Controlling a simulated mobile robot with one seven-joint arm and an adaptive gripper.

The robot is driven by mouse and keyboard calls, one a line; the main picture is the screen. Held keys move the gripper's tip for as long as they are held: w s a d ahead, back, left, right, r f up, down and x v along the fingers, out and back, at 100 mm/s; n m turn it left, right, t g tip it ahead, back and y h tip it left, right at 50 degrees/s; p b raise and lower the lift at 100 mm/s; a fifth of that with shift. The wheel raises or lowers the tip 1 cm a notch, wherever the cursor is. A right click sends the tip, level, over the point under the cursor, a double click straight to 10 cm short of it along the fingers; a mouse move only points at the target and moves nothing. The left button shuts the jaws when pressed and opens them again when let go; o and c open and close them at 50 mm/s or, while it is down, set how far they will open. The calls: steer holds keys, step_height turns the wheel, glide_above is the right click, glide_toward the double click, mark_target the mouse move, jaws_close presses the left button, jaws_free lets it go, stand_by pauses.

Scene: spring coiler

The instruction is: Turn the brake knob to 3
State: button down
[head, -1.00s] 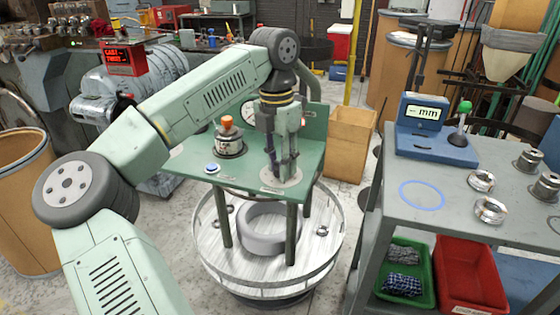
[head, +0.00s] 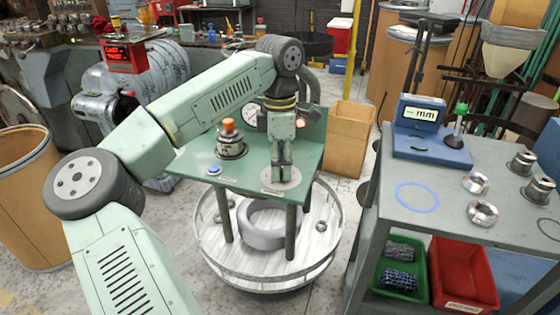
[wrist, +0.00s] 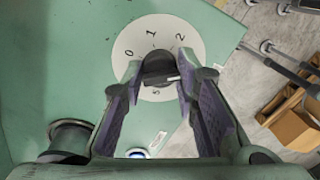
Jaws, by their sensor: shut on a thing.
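The brake knob (wrist: 158,66) is dark and round, at the middle of a white dial plate (wrist: 132,50) on the green panel. In the wrist view the digits 0, 1 and 2 show along the top, and another digit shows below the knob, apparently 5. A pale pointer mark on the knob points right and slightly down; the part of the dial it faces is hidden by a finger. My gripper (wrist: 159,72) is shut on the knob, one finger on each side. In the head view my gripper (head: 281,172) points straight down at the dial plate (head: 283,184).
A blue button (head: 214,170) and an orange-capped part (head: 229,140) stand on the green panel (head: 190,160) to the left. A round dial (head: 250,113) is behind. A grey bench (head: 440,190) with a blue gauge (head: 430,145) is at right.

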steer(key=shift+w+m, duration=0.1)
steer(key=shift+m, duration=0.5)
steer(key=c, duration=1.3)
jaws_free()
steer(key=r, duration=1.2)
steer(key=shift+w, duration=0.3)
